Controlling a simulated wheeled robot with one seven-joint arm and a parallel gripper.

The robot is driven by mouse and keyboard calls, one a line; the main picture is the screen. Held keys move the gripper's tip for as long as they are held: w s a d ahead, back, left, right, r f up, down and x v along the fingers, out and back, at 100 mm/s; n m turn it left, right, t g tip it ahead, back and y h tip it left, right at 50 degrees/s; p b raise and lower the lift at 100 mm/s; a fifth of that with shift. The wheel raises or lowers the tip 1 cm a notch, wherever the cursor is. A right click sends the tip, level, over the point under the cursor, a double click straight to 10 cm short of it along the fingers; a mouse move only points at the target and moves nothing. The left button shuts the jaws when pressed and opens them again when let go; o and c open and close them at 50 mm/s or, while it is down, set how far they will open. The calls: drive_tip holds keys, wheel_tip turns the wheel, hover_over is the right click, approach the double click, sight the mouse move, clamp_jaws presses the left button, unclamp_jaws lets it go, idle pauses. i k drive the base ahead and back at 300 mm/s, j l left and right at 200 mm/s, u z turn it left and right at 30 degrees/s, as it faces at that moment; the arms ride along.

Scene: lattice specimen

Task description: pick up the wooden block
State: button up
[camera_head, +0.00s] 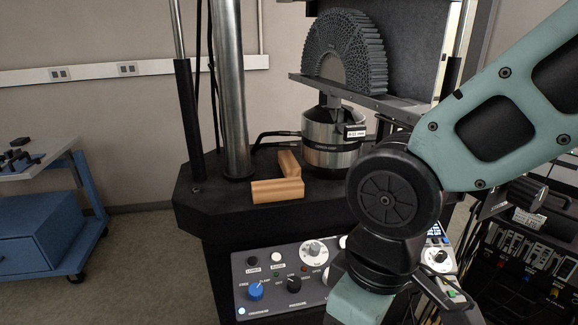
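A light-brown wooden block (277,191) lies on the black machine base (225,207), near its front edge. A second wooden piece (290,164) stands at an angle behind its right end, so the two form an L shape; I cannot tell whether they are joined or separate. My arm crosses the right side of the view, with a teal link and a dark joint to the right of the wood. My gripper is out of frame, so its state does not show.
A metal cylinder (333,140) stands right behind the wood, under a grey lattice arch (346,52). A steel column (230,90) rises to the left. A control panel (285,275) with knobs is below the front edge. A blue cart (45,225) stands far left.

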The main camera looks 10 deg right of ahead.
sight(290, 168)
drive_tip(key=i+j+z, duration=0.2)
drive_tip(key=j, duration=0.75)
drive_tip(key=i+j+z, duration=0.25)
drive_tip(key=j, duration=0.75)
drive_tip(key=j+z, duration=0.2)
drive_tip(key=j, duration=0.8)
